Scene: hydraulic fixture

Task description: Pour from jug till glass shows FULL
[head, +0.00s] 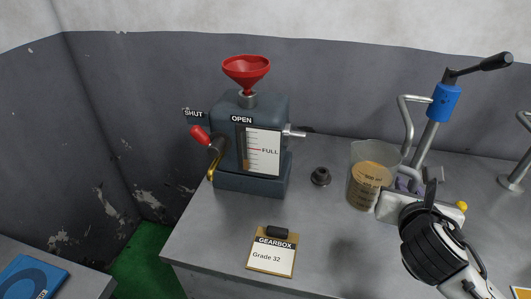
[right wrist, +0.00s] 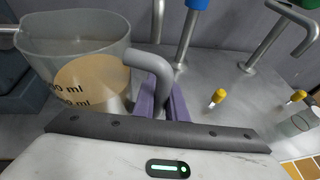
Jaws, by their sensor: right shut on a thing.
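The clear jug (head: 367,182) holds amber liquid and stands upright at the right of the bench. Its liquid also shows in the right wrist view (right wrist: 92,84). My right gripper (head: 407,186) is shut on the jug's handle (right wrist: 150,75); I cannot tell whether the jug's base touches the bench. A grey tank (head: 265,112) stands at the left with a red funnel (head: 246,72) on top. A red-handled lever (head: 201,135) points up-left towards the SHUT label. My left gripper is not visible.
A black cap (head: 320,176) lies between tank and jug. A clipboard (head: 271,255) reading GEARBOX Grade 32 lies at the front. A blue-collared pump with a lever (head: 443,102) rises behind the jug. The bench front centre is clear.

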